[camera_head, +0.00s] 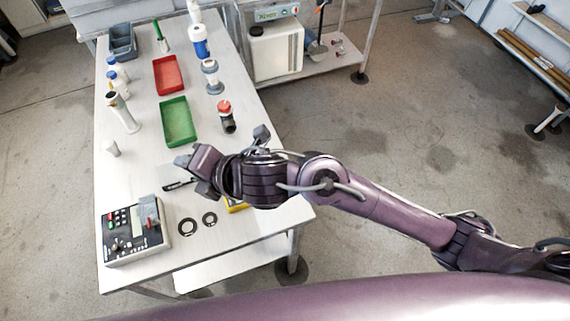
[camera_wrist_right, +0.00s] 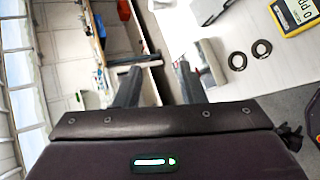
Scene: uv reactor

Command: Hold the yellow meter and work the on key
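The yellow meter (camera_head: 237,207) lies on the table near its front right edge, mostly hidden behind my right arm in the head view. In the right wrist view it shows at the top right corner (camera_wrist_right: 297,14), cut off by the frame, with a grey display and part of its yellow case. The on key cannot be made out. My right gripper (camera_head: 184,163) is above the table, behind the meter. Its two fingers stand apart and empty in the right wrist view (camera_wrist_right: 158,82). My left gripper is not in view.
Two black rings (camera_head: 199,222) lie left of the meter. A control box (camera_head: 118,246) stands at the table's front left. A green tray (camera_head: 179,122), a red tray (camera_head: 168,76) and several bottles stand farther back. Bare tabletop lies around the rings.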

